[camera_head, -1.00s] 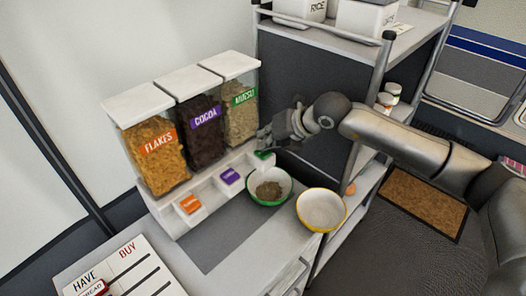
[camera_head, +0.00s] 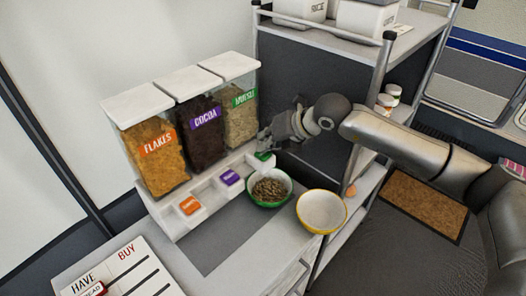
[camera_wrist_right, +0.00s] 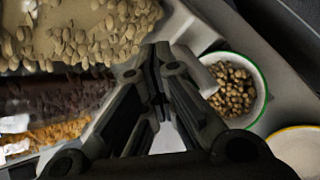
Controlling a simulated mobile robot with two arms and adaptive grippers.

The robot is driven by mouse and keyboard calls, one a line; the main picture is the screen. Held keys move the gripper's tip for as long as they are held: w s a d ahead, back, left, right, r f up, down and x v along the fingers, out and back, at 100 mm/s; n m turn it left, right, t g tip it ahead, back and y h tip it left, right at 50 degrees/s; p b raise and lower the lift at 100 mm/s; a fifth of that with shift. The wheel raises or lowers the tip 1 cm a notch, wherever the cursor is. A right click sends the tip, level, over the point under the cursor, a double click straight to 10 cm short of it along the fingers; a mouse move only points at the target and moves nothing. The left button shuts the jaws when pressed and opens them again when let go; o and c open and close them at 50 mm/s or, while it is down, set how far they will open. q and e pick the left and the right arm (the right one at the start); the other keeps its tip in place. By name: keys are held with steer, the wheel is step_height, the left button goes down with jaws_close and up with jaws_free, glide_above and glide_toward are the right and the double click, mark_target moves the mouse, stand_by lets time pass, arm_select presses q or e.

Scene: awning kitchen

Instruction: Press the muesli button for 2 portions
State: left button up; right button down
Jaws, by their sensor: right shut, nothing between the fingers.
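The muesli dispenser (camera_head: 240,120) has a green label and stands at the right end of the row. Its green button (camera_head: 265,155) shows partly beside my right gripper (camera_head: 264,143), which is shut and empty. The fingertips are at or just above the button; I cannot tell if they touch it. In the right wrist view the closed fingers (camera_wrist_right: 154,62) point at the dispenser front, and the button is hidden. A green-rimmed bowl (camera_head: 289,193) below the muesli outlet holds brown muesli pieces (camera_wrist_right: 232,90). My left gripper is not in view.
The flakes (camera_head: 157,160) and cocoa (camera_head: 204,140) dispensers stand left, with orange (camera_head: 189,205) and purple (camera_head: 230,178) buttons. An empty yellow-rimmed bowl (camera_head: 322,212) stands right of the green one. A shelf unit (camera_head: 310,75) rises close behind my right gripper.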

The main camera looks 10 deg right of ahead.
steer(key=shift+r, duration=0.75)
steer(key=shift+r+p, duration=1.2)
steer(key=shift+r, duration=1.35)
steer(key=shift+d+f, duration=0.1)
